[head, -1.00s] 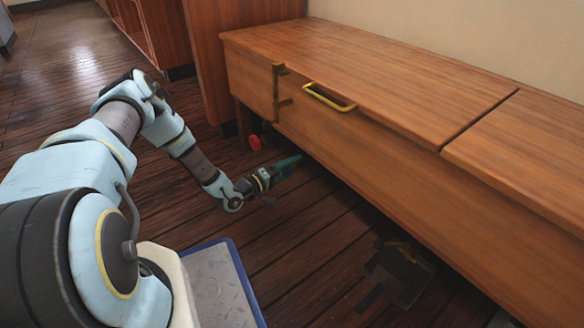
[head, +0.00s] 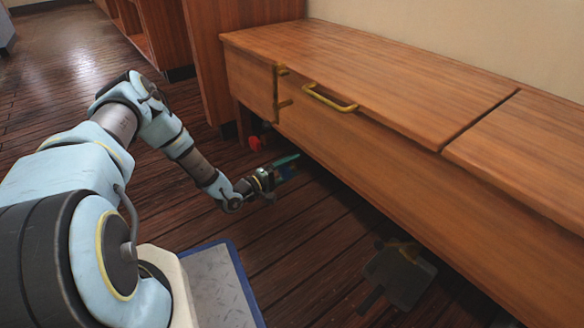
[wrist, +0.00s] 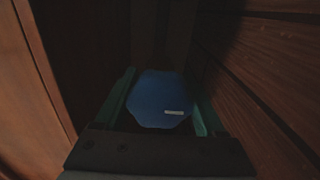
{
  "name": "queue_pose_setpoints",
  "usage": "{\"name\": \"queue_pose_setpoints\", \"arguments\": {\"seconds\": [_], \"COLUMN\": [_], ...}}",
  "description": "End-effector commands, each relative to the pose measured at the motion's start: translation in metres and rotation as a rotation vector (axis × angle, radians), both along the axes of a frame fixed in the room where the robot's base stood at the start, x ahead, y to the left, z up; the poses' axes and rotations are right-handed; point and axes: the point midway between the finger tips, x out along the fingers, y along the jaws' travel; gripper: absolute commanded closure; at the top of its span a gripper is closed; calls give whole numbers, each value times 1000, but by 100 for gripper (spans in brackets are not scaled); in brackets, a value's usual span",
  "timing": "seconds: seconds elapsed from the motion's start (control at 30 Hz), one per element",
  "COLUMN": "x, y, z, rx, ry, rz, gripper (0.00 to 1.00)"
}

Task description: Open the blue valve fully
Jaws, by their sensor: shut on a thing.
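The blue valve (wrist: 160,98) shows in the wrist view as a dark blue, roughly eight-sided knob with a small pale mark near its lower right edge. My gripper (wrist: 160,80) has one green finger on each side of it and is shut on it. In the head view my gripper (head: 286,164) reaches low under the front edge of the wooden bench, and a little blue of the valve (head: 288,173) shows by the fingers. The valve's stem and whatever it is mounted on are hidden.
The wooden bench (head: 400,150) with a yellow handle (head: 330,98) overhangs the gripper. A red knob (head: 254,142) sits left of my gripper, near the bench leg. A dark dustpan-like object (head: 400,275) lies on the floor right. Floor in front is open.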

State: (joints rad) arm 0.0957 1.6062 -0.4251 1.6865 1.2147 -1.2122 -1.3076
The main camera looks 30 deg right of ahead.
Motion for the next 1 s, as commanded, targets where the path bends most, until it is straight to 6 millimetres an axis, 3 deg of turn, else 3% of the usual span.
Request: {"name": "queue_pose_setpoints", "arguments": {"seconds": [0.03, 0.07, 0.27, 0.63, 1.0], "x": [0, 0, 0, -1, -14], "y": [0, 0, 0, 8, 75], "z": [-1, -1, 0, 1, 3], "rx": [2, 1, 1, 2, 3], "ry": [2, 2, 0, 0, 2], "rz": [0, 0, 0, 2, 2], "gripper": [83, 25, 2, 1, 1]}}
